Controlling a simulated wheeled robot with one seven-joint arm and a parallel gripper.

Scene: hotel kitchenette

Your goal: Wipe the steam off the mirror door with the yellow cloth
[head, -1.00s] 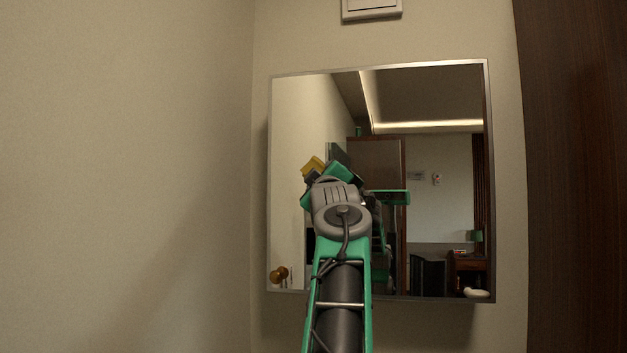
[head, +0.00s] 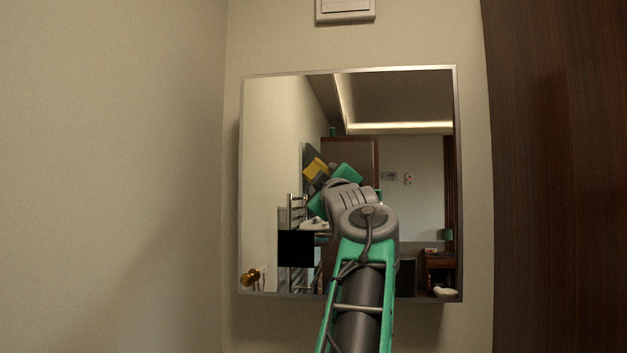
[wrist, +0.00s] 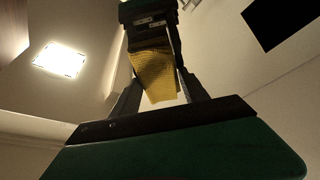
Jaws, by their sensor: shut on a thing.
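The mirror door (head: 410,220) fills the front of a silver-framed wall cabinet in the head view. It reflects the room clearly in the parts I see, and I make out no steam on them. A brass knob (head: 251,278) sits at its lower left. My arm covers the lower middle of the mirror. The yellow cloth (wrist: 155,75) is between the fingers of my gripper (wrist: 152,52) in the wrist view, and they are shut on it. Yellow also shows in the head view by the wrist; I cannot tell whether it is the cloth or its reflection, or whether the cloth touches the glass.
A bare wall (head: 110,170) stands close on the left. A dark wood panel (head: 560,180) rises on the right. A pale switch plate (head: 345,8) is on the wall above the cabinet. The reflection shows a towel rail, a desk and a lamp.

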